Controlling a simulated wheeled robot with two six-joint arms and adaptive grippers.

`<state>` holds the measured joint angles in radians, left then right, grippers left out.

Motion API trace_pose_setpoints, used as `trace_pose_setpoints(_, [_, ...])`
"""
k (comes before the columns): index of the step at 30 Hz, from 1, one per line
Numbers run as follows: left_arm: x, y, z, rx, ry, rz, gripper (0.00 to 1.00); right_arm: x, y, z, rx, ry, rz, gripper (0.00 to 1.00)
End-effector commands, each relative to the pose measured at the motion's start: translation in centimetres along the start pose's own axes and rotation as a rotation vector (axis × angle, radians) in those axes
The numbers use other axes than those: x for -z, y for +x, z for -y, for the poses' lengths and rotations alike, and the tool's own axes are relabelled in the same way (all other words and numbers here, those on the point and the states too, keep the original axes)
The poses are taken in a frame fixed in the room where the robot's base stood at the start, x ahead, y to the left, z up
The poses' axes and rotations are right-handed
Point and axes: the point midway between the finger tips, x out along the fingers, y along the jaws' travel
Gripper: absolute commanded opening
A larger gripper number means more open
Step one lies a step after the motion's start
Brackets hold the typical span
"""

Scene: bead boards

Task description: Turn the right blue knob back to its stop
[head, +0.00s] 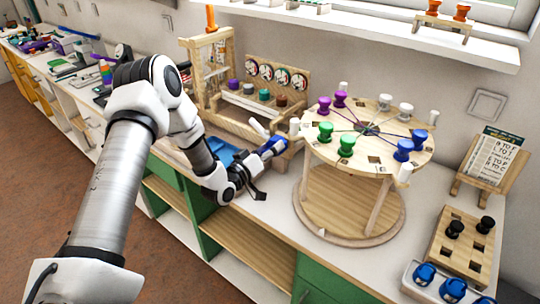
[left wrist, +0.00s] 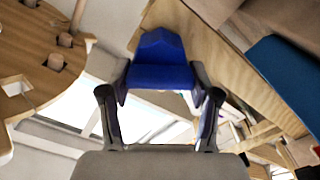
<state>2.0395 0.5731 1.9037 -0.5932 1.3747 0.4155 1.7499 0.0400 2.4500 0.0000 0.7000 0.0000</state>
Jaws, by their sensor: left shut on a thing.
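The blue knob (head: 275,145) is at the front right of the wooden frame (head: 262,125), close to its right end. In the left wrist view, the faceted blue knob (left wrist: 160,62) sits between the two fingers against pale wood. My left gripper (head: 262,153) is shut on this knob, and its fingers (left wrist: 160,100) touch the knob's two sides. The knob's far side and its mount are hidden. A left blue knob cannot be made out. My right gripper is not in view.
A round wooden stand (head: 350,215) with coloured pegs on its top disc stands close to the right of my left gripper. A blue tray (head: 222,152) lies behind the wrist. A square board (head: 462,240) with black pegs is at the far right.

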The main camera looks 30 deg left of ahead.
Motion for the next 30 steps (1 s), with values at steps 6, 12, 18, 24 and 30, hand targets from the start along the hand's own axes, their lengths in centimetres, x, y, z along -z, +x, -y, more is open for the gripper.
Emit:
trace_pose_setpoints(6, [-0.4,0.0,0.4,0.000,-0.203,-0.001,0.27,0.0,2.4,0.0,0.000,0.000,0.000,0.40])
trace_pose_setpoints(12, [-0.4,0.0,0.5,0.000,-0.394,-0.001,0.27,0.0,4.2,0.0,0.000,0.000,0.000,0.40])
trace_pose_setpoints(18, [-0.5,0.0,0.6,0.000,-0.583,0.000,0.27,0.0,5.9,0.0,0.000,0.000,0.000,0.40])
trace_pose_setpoints(24, [-0.5,0.0,0.6,0.000,-0.756,0.000,0.27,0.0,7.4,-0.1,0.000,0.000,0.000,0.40])
trace_pose_setpoints(30, [-0.5,0.0,0.6,0.000,-0.889,0.001,0.27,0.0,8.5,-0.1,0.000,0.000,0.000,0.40])
